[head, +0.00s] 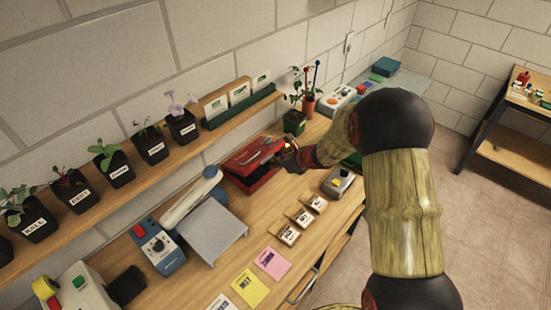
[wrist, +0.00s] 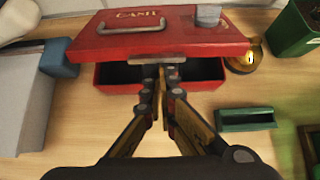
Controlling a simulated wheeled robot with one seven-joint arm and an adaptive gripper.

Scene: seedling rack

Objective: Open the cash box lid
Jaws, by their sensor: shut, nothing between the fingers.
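The red cash box (head: 245,178) stands on the wooden bench against the wall. In the wrist view its lid (wrist: 185,42) bears the word CASH and a grey handle. The lid's front edge stands above the box body (wrist: 108,80), with a dark gap between them, so the lid is partly raised. My gripper (wrist: 160,72) is shut and empty, its fingertips at the middle of the box's front, just under the lid's edge. Whether they touch the lid is unclear. In the head view my gripper (head: 284,152) is at the box's right side, partly hidden by my arm.
A brass bell (wrist: 258,57) stands right of the box, with a green tray (wrist: 245,119) in front of it and a green pot (wrist: 293,30) behind. A grey sloped stand (head: 210,233) is on the left. A shelf (head: 105,183) with potted seedlings runs above the bench.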

